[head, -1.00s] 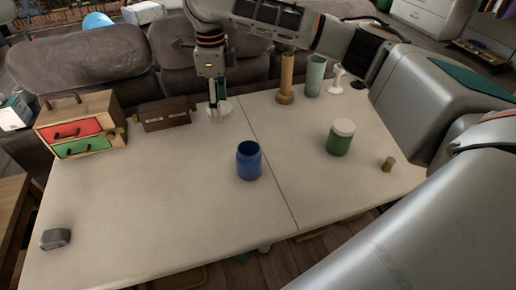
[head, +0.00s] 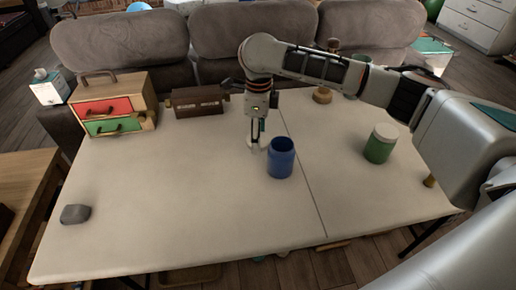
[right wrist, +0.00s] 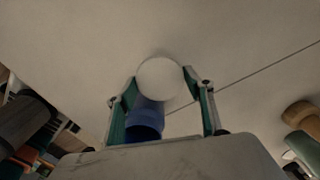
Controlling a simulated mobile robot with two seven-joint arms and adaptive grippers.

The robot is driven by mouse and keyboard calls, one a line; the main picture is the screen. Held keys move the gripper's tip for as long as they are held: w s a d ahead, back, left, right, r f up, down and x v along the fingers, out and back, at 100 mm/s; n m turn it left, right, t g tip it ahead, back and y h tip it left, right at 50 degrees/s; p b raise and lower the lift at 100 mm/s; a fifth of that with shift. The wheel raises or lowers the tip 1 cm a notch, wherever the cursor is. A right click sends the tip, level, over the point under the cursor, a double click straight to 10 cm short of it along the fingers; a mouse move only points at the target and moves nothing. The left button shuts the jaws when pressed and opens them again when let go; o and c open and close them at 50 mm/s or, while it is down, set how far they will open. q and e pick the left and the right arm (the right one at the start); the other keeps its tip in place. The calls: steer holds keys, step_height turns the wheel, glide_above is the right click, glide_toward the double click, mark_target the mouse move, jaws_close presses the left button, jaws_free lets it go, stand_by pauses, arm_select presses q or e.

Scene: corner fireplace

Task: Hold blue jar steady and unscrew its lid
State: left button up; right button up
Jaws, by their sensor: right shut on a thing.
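The blue jar (head: 280,160) stands upright on the white table, its top open with no lid on it. It also shows between my right gripper's fingers in the right wrist view (right wrist: 145,122). My right gripper (head: 257,138) is just behind and left of the jar, pointing down. It is shut on a round white lid (right wrist: 160,78), which sits between the fingertips in the right wrist view. In the head view the lid (head: 255,146) is small, and I cannot tell whether it touches the table. My left gripper is not in view.
A green jar with a white lid (head: 380,144) stands to the right. A drawer box (head: 113,102), a brown chest (head: 196,101) and a grey object (head: 75,214) are on the left. A wooden item (head: 322,96) stands at the back. The table's front middle is clear.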

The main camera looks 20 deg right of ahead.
mark_target(259, 156)
step_height(259, 156, down, 5)
steer(key=shift+b, duration=0.6)
steer(key=shift+f, duration=0.15)
steer(key=o, duration=1.1)
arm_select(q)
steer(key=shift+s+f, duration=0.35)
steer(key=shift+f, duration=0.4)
arm_select(e)
steer(key=shift+o, duration=0.7)
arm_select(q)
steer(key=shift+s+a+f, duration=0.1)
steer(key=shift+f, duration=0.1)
